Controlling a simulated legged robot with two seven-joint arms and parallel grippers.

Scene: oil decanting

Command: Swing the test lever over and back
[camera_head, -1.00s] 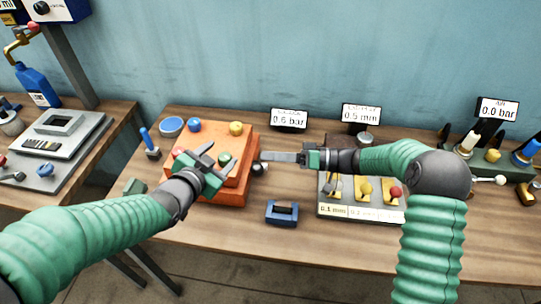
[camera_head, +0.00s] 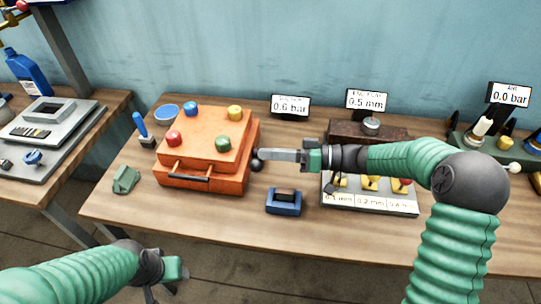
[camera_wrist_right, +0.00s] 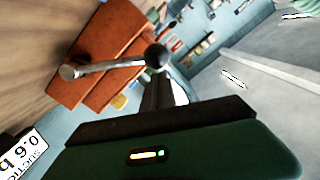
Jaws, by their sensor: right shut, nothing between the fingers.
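The orange box (camera_head: 207,140) stands on the wooden table, with red, blue, yellow and green knobs on top. The test lever is a metal rod (camera_wrist_right: 105,66) on its side, ending in a black ball (camera_wrist_right: 157,56); the ball also shows in the head view (camera_head: 257,166). My right gripper (camera_head: 265,154) is shut and empty, its tips right beside the ball; contact cannot be told. In the wrist view its fingers (camera_wrist_right: 158,92) point at the ball. My left gripper (camera_head: 168,280) is low at the left, off the table's front; its fingers are mostly hidden.
A blue block (camera_head: 284,203) sits in front of the right gripper. A labelled tray (camera_head: 370,203) lies under my right forearm. Displays (camera_head: 290,107) stand behind.

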